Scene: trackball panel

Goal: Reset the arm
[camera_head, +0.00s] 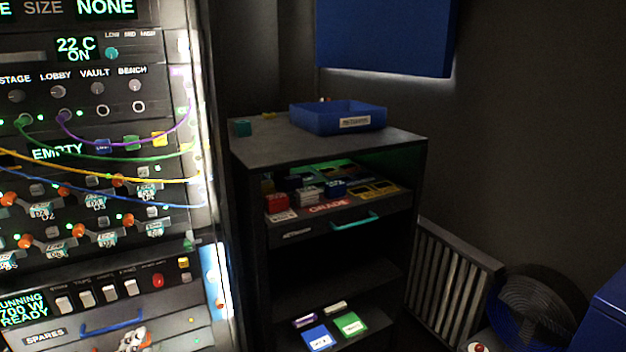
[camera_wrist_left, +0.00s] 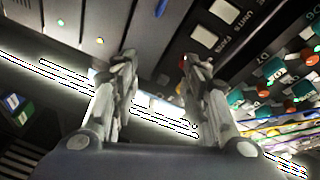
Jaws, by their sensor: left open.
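My left gripper (camera_wrist_left: 158,68) shows in the left wrist view with its two grey fingers apart and nothing between them. The panel's dark face, with white switches (camera_wrist_left: 224,10), lies beyond the fingertips. In the head view, a small pale jointed shape (camera_head: 131,340) shows at the bottom left in front of the lower drawer; it may be my left gripper, but it is too small to be sure. My right gripper is in neither view.
The control panel (camera_head: 130,75) fills the head view's left, with several coloured cables (camera_head: 100,157) hanging across it. A dark cabinet (camera_head: 250,160) bearing a blue tray (camera_head: 320,118) stands right of it. A slatted grille (camera_head: 450,275) and a round wire-like object (camera_head: 540,308) are at the lower right.

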